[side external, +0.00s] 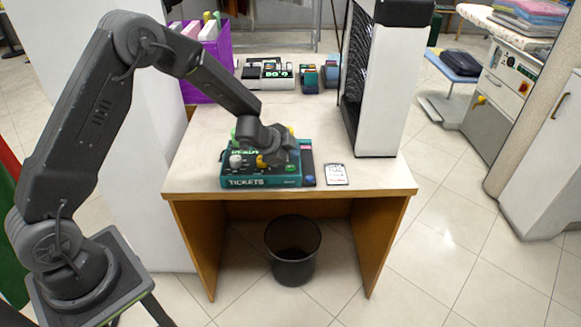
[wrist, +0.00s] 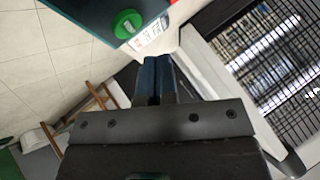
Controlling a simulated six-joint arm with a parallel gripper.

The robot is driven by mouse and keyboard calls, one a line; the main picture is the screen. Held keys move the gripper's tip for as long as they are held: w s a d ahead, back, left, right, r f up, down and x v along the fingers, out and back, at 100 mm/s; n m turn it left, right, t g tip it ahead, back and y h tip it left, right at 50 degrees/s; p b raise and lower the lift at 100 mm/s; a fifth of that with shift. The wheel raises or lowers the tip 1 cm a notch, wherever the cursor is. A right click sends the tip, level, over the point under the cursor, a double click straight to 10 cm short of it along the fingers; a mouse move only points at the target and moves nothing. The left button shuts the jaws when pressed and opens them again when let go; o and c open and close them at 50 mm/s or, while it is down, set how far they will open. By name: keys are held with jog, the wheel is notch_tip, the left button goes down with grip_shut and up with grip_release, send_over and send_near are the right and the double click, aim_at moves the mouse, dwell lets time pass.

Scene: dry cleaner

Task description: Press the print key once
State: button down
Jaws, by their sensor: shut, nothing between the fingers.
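A teal ticket unit (side external: 262,181), marked TICKETS on its front, sits near the front of the counter. A white knob (side external: 236,161) and a yellow one (side external: 262,161) stand on its top; my arm covers part of it. My gripper (side external: 280,157) is low over the unit in the side view, and its tips are hard to make out there. In the wrist view my gripper (wrist: 160,64) is shut and empty. A round green key (wrist: 127,23) shows beyond the fingertips, apart from them, on the teal unit (wrist: 90,12). I cannot tell which key is print.
A small white card (side external: 336,174) lies right of the unit. A tall white-and-black appliance (side external: 379,100) stands on the counter (side external: 200,150) at right. A purple box (side external: 216,55) and small devices (side external: 266,72) are behind. A black bin (side external: 292,250) is below.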

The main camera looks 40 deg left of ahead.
aim_at(291, 168)
jog(key=shift+f, duration=0.75)
jog(key=shift+f, duration=0.15)
dwell(1.5)
jog(key=shift+f, duration=0.25)
jog(key=shift+f, duration=0.4)
dwell(0.6)
jog(key=shift+r, duration=0.8)
jog(key=shift+r, duration=2.55)
